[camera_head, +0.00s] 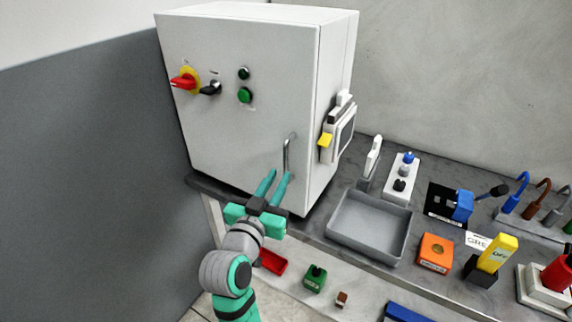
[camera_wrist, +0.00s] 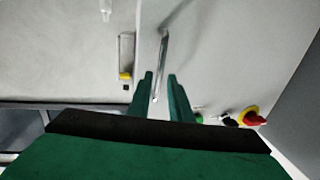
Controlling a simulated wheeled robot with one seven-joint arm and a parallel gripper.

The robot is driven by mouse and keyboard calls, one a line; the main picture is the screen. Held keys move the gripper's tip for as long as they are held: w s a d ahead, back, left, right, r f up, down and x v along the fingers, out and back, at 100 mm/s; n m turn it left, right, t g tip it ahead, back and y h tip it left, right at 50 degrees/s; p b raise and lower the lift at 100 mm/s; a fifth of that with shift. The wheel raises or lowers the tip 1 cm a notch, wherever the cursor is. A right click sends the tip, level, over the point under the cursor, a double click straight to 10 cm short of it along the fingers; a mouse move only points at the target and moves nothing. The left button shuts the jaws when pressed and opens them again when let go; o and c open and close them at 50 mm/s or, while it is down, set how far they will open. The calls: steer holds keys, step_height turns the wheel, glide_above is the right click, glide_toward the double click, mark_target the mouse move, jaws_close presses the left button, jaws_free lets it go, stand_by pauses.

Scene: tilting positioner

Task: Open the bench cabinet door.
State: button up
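The bench cabinet (camera_head: 240,120) is a large white box on the bench, and its door front looks flush and closed. A slim metal bar handle (camera_head: 287,152) stands upright near the right edge of the door. My gripper (camera_head: 278,175) is in front of the lower door, with its two teal fingers apart and pointing at the handle. In the wrist view the handle (camera_wrist: 162,62) runs between the lines of the two fingers (camera_wrist: 161,76). I cannot tell whether the tips reach around it, and I see no finger closed on it.
A red rotary switch (camera_head: 184,81) and green buttons (camera_head: 245,95) sit on the door's upper left. A panel with a yellow part (camera_head: 325,140) is on the cabinet's right side. A grey tray (camera_head: 368,226) and several small fixtures fill the bench to the right.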

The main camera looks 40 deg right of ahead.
mark_target(285, 166)
steer(key=x, duration=0.6)
steer(key=shift+w+d, duration=0.25)
steer(key=shift+d, duration=0.05)
steer(key=shift+c, duration=0.6)
jaws_close()
